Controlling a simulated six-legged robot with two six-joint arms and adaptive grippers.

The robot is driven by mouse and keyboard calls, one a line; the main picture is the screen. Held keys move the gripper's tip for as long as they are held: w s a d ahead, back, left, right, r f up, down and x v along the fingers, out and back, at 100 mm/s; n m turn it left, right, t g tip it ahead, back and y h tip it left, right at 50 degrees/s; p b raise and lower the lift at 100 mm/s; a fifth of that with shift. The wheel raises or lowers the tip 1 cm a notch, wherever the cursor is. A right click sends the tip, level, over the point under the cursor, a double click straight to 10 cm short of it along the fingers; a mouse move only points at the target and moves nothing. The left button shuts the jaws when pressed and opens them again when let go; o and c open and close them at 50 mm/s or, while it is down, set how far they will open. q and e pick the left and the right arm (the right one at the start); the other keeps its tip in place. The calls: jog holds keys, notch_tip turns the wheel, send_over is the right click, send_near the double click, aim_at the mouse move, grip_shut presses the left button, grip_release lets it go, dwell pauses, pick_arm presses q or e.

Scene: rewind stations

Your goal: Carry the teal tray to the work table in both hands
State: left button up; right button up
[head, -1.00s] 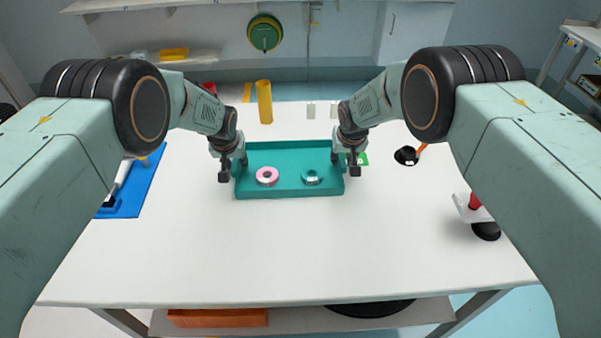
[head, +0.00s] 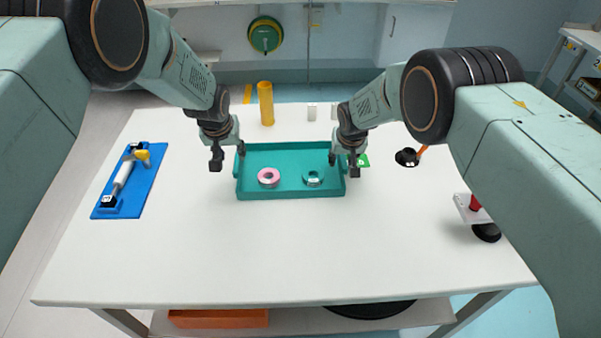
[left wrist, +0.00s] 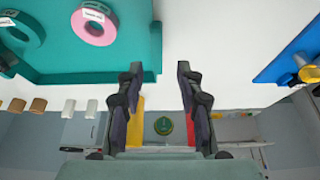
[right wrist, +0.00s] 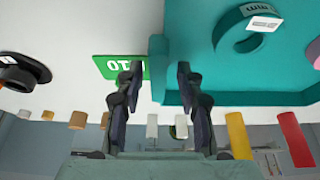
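The teal tray (head: 290,193) lies on a white table (head: 290,255), holding a pink ring (head: 268,177) and a teal ring (head: 312,178). I cannot tell whether this is the work table. My left gripper (head: 227,160) is open and empty, at the tray's left side and a little above it. In the left wrist view its fingers (left wrist: 158,75) are apart near the tray wall (left wrist: 155,50). My right gripper (head: 344,160) is open at the tray's right side. In the right wrist view the tray wall (right wrist: 157,70) lines up between its parted fingers (right wrist: 160,78); contact is unclear.
A yellow cylinder (head: 265,104) stands behind the tray. A blue board (head: 128,190) with a white roller lies at left. A green card (head: 363,160), a black round part (head: 406,157) and a white block with a red top (head: 467,207) are at right. The front table area is clear.

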pick_arm(q)
jog(key=v, duration=0.3)
jog(key=shift+r, duration=0.3)
pick_arm(e)
jog(key=shift+w, duration=0.1)
jog(key=shift+r, duration=0.15)
jog(key=shift+s+r, duration=0.3)
jog(key=shift+r, duration=0.3)
pick_arm(q)
jog(key=shift+s+a+r, duration=0.1)
jog(key=shift+s+r, duration=0.25)
jog(key=shift+r, duration=0.1)
pick_arm(e)
jog(key=v, duration=1)
jog(key=shift+r, duration=0.2)
jog(key=shift+s, duration=0.1)
